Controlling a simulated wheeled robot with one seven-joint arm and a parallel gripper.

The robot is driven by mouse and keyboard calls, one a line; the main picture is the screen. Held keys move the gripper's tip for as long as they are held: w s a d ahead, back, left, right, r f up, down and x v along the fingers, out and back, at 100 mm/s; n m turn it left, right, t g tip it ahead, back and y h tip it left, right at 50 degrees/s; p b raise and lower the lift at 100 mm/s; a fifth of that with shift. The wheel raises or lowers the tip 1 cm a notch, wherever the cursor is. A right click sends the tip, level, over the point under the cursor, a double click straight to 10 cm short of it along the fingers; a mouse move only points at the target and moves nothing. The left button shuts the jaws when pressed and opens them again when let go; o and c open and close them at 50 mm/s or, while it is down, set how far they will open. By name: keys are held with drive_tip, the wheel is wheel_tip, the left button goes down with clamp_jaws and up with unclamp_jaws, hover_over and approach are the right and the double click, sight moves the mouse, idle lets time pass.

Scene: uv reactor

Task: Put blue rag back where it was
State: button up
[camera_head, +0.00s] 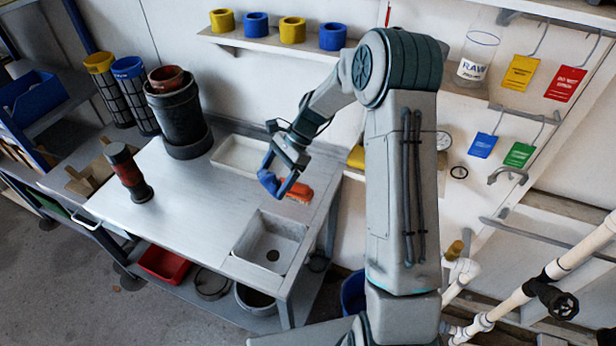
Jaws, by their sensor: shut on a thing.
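My gripper (284,163) is over the back right part of the metal table (190,215). It is shut on the blue rag (270,183), which hangs from the fingers. The rag is close above the tabletop; I cannot tell whether it touches it. An orange object (298,191), perhaps another rag, lies on the table just right of the blue rag and is partly hidden by the gripper.
A white tray (222,170) is behind and left of my gripper, and a grey sink basin (248,257) is in front. The table's middle is clear. A shelf (262,42) hangs behind.

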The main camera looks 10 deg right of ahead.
drive_tip(key=w+a+f+n+h+b, duration=0.1)
drive_tip(key=n, duration=0.1)
drive_tip(key=w+a+f+n+h+b, duration=0.1)
drive_tip(key=n+h+b, duration=0.1)
drive_tip(key=w+a+f+n+h+b, duration=0.1)
drive_tip(key=n+h, duration=0.1)
drive_tip(key=shift+w+b, duration=0.2)
drive_tip(key=shift+b, duration=0.2)
drive_tip(key=w+n+t+h+b, duration=0.2)
drive_tip(key=w+n+t+b, duration=0.1)
drive_tip(key=w+n+b, duration=0.15)
wheel_tip(320, 180, up, 2)
drive_tip(key=n+t, duration=0.5)
drive_tip(key=n, duration=0.1)
hover_over(308, 169)
drive_tip(key=s, duration=0.2)
drive_tip(key=shift+y, duration=0.3)
drive_tip(key=f, duration=0.9)
drive_tip(key=shift+w+d+f+b, duration=0.1)
drive_tip(key=shift+w+f+b, duration=0.15)
drive_tip(key=shift+f+b, duration=0.1)
drive_tip(key=shift+f, duration=0.1)
drive_tip(key=o, duration=0.8)
